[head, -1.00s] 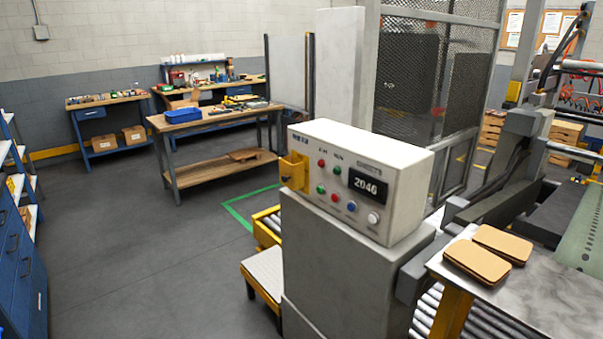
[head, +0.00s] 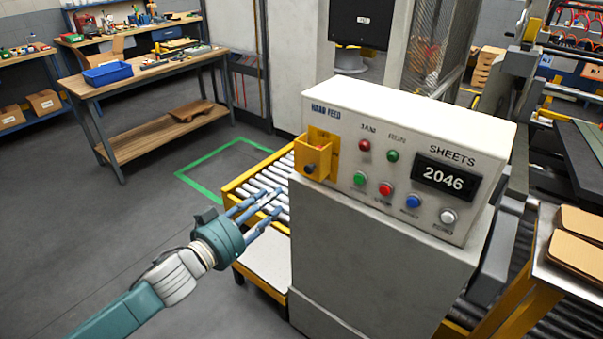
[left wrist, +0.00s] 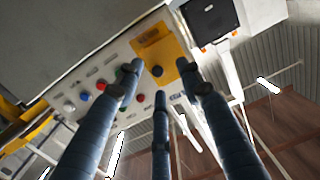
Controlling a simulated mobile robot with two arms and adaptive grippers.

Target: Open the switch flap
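The switch flap is a yellow box-like cover (head: 313,155) at the left end of the white control panel (head: 400,120), under the words "HAND FEED". A dark round knob (head: 309,169) shows at its lower front. In the left wrist view the yellow flap (left wrist: 158,50) lies ahead, beyond my fingers. My left gripper (head: 268,205) is in front of and below the flap, to its left in the head view, apart from it. Its fingers are spread and nothing is between them. My right gripper is not in view.
The panel carries red, green, blue and white buttons and a display (head: 443,175) reading 2046. A roller conveyor (head: 262,190) with yellow rails runs behind my left gripper. A wooden workbench (head: 150,135) stands back left. Brown sheets (head: 577,238) lie at right. Floor at left is clear.

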